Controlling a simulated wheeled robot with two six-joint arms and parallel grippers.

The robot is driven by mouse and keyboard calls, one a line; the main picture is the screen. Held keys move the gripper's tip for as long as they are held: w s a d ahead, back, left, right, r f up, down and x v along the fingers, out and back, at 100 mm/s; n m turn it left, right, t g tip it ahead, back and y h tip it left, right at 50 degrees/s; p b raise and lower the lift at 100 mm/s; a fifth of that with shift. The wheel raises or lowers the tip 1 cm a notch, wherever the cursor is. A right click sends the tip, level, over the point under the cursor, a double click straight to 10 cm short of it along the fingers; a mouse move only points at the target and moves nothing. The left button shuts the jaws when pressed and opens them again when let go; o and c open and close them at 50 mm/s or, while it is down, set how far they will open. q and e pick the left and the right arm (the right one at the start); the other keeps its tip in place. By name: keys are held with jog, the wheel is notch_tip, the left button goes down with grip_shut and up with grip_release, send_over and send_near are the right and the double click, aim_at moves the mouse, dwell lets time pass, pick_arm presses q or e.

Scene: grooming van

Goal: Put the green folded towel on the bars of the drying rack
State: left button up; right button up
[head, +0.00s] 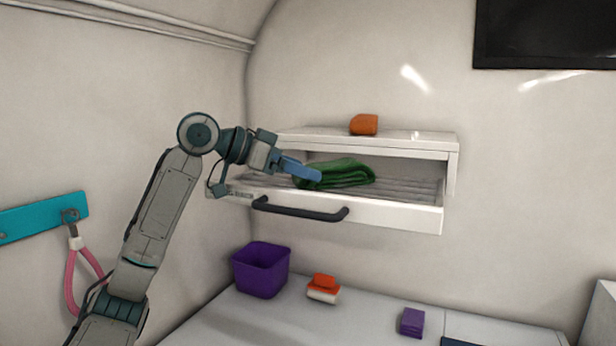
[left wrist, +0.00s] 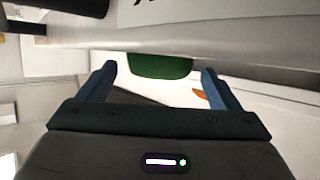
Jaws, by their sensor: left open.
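The green folded towel (head: 350,173) lies in the pulled-out white drying rack (head: 395,219), and looks to rest on its pale bars (head: 410,188). My left gripper (head: 314,173) is open at the towel's left end, its blue fingers overlapping the towel's edge in the head view. In the left wrist view the towel (left wrist: 160,66) shows beyond and between the open fingertips (left wrist: 159,72), with nothing gripped. Whether a finger touches the towel I cannot tell. My right gripper is not in view.
A dark handle (head: 300,212) crosses the rack's front. An orange block (head: 364,125) sits on the rack's top. Below, a purple bin (head: 262,270), an orange-and-white stack (head: 323,289) and a purple block (head: 411,322) stand on the counter. The rack's right-hand bars are bare.

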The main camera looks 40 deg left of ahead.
pick_arm(q)
jog(key=b+v, duration=0.2)
jog(key=v, duration=0.6)
jog(key=shift+s+a, duration=0.1)
jog(key=shift+s, duration=0.15)
jog(key=shift+s+a+r, duration=0.2)
jog(key=shift+s+r, duration=0.05)
jog(key=shift+s, duration=0.1)
